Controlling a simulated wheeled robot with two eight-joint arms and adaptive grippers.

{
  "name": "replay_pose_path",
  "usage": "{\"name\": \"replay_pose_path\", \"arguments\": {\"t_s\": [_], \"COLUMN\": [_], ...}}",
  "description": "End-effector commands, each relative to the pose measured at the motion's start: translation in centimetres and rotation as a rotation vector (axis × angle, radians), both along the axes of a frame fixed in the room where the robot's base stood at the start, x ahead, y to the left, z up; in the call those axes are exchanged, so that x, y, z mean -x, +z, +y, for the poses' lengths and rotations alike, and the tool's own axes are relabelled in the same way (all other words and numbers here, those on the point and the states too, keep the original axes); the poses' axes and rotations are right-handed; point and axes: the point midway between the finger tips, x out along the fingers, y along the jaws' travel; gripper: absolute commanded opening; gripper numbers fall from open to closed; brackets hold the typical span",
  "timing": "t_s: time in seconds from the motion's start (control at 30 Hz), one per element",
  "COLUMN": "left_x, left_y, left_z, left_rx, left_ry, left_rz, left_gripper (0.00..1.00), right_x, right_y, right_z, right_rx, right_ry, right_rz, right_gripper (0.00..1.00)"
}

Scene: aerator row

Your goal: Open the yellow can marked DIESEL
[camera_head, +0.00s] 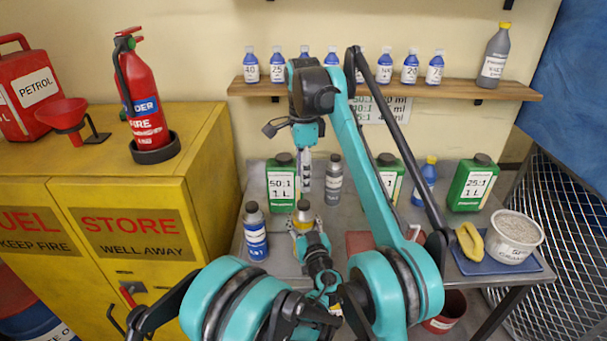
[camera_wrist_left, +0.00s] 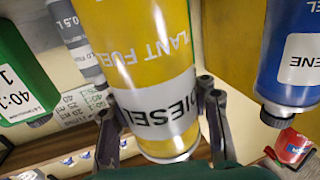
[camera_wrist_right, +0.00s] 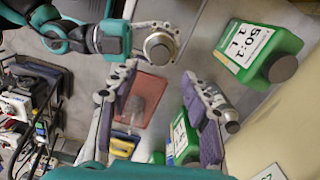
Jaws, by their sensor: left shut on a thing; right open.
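The yellow can marked DIESEL (camera_head: 303,216) stands upright on the grey bench with a dark cap. In the left wrist view the can (camera_wrist_left: 150,65) fills the middle, its label upside down in the picture. My left gripper (camera_head: 306,230) is shut on the can, one finger on each side. In the right wrist view the can's round cap (camera_wrist_right: 158,48) shows from above, with my left gripper around the can. My right gripper (camera_head: 305,172) is open and empty, pointing down above and just behind the can; its fingers also show spread in the right wrist view (camera_wrist_right: 160,78).
A blue bottle (camera_head: 255,232) stands left of the can. Behind are a green 50:1 can (camera_head: 283,185) and a grey bottle (camera_head: 333,182). A white bucket (camera_head: 513,238) and a yellow glove (camera_head: 469,242) are on a blue tray at right. A shelf (camera_head: 400,90) crosses the wall.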

Motion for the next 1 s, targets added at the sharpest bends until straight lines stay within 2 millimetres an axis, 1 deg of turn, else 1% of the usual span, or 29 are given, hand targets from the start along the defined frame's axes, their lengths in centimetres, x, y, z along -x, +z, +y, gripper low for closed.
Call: {"name": "replay_pose_path", "arguments": {"t_s": [0.1, 0.2, 0.3, 0.4, 0.53, 0.67, 0.87, 1.0], "left_x": [0.0, 0.0, 0.0, 0.0, 0.0, 0.0, 0.0, 0.0], "left_y": [0.0, 0.0, 0.0, 0.0, 0.0, 0.0, 0.0, 0.0], "left_z": [0.0, 0.0, 0.0, 0.0, 0.0, 0.0, 0.0, 0.0], "left_rx": [0.001, 0.001, 0.001, 0.001, 0.001, 0.001, 0.001, 0.000], "left_ry": [0.000, 0.000, 0.000, 0.000, 0.000, 0.000, 0.000, 0.000], "left_rz": [0.001, 0.001, 0.001, 0.001, 0.001, 0.001, 0.001, 0.001], "left_gripper": [0.00, 0.00, 0.00, 0.00, 0.00, 0.00, 0.00, 0.00], "right_x": [0.0, 0.0, 0.0, 0.0, 0.0, 0.0, 0.0, 0.0], "right_y": [0.0, 0.0, 0.0, 0.0, 0.0, -0.5, -2.8, -5.0], "right_z": [0.0, 0.0, 0.0, 0.0, 0.0, 0.0, 0.0, 0.0], "right_rx": [0.000, 0.000, 0.000, 0.000, 0.000, 0.000, 0.000, 0.000], "right_ry": [-0.275, -0.497, -0.679, -0.813, -0.911, -0.941, -0.940, -0.939], "right_rz": [0.000, 0.000, 0.000, 0.000, 0.000, 0.000, 0.000, 0.000], "right_gripper": [0.48, 0.48, 0.48, 0.48, 0.48, 0.48, 0.48, 0.48]}}
